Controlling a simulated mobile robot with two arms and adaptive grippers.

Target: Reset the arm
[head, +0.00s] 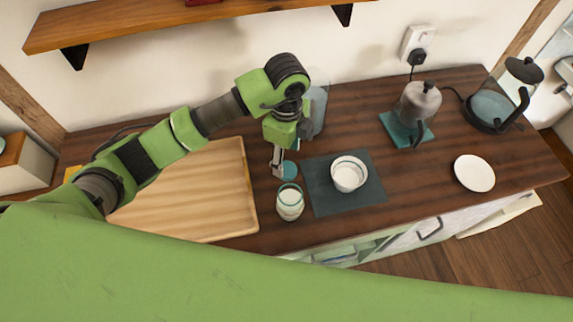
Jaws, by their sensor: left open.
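My left arm (150,150) reaches in from the left over the wooden tray and counter. My left gripper (279,172) points down, open, above the counter between the tray and the dark mat. A glass jar with white contents (290,203) stands just in front of the gripper. My right gripper is out of view.
A white bowl (349,174) sits on a dark mat (324,199). A kettle (418,103) on a teal mat, a glass pot (493,108) and a white plate (474,173) stand to the right. A wooden tray (230,205) lies left. A shelf (180,22) hangs above.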

